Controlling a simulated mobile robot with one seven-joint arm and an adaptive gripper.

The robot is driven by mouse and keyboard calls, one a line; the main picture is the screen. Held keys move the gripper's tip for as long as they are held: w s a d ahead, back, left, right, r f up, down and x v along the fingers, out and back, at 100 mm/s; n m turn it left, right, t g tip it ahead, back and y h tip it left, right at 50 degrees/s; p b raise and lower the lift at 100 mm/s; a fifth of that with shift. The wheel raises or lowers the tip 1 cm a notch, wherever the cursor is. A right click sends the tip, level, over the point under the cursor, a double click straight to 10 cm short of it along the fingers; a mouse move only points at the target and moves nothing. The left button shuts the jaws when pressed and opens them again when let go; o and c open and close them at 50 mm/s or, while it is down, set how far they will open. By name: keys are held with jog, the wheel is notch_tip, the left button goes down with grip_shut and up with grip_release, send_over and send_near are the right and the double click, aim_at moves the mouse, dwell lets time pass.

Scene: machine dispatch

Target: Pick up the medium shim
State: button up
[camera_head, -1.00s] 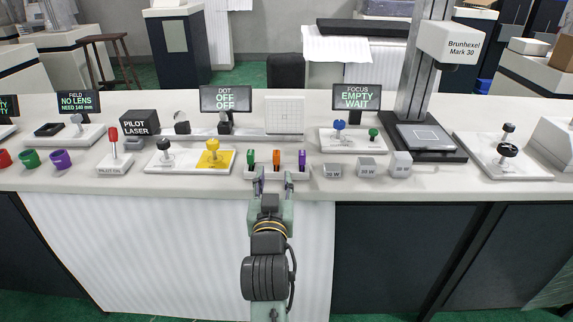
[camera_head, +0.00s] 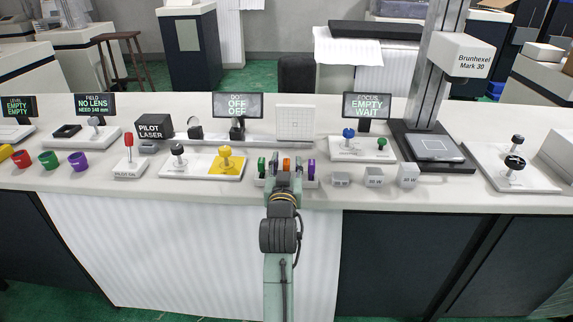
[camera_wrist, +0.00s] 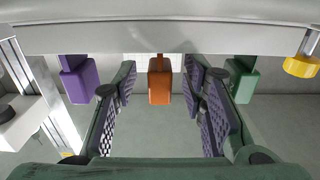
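A small rack (camera_head: 315,184) at the bench front holds a green shim (camera_head: 262,166), an orange shim (camera_head: 286,163) and a purple shim (camera_head: 311,170), upright in a row. No size label is readable on them. My gripper (camera_head: 285,169) is open at the rack and hides part of the middle of it. In the wrist view, the orange shim (camera_wrist: 160,82) stands centred between the open fingers, with a gap on each side. The purple shim (camera_wrist: 80,82) is outside the left finger, and the green shim (camera_wrist: 240,82) is outside the right finger.
Grey weight-like blocks (camera_head: 374,177) stand right of the rack. A white and yellow base (camera_head: 225,169) with knobs stands to the left. A gridded white panel (camera_head: 295,122) stands behind the rack. The bench edge (camera_head: 390,204) runs below.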

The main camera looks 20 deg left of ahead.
aim_at(285, 163)
grip_shut()
dwell(0.5)
jog(key=shift+r, duration=0.6)
jog(key=shift+s+r+b, duration=0.25)
jog(key=shift+r+b, duration=0.1)
jog(key=shift+r, duration=0.2)
jog(key=shift+s+r+b, duration=0.2)
jog(key=shift+r+b, duration=0.15)
jog(key=shift+r, duration=0.2)
jog(key=s+a+r+p, duration=0.1)
jog(key=s+p, duration=0.5)
jog(key=s, duration=0.9)
jog(key=shift+r, duration=0.35)
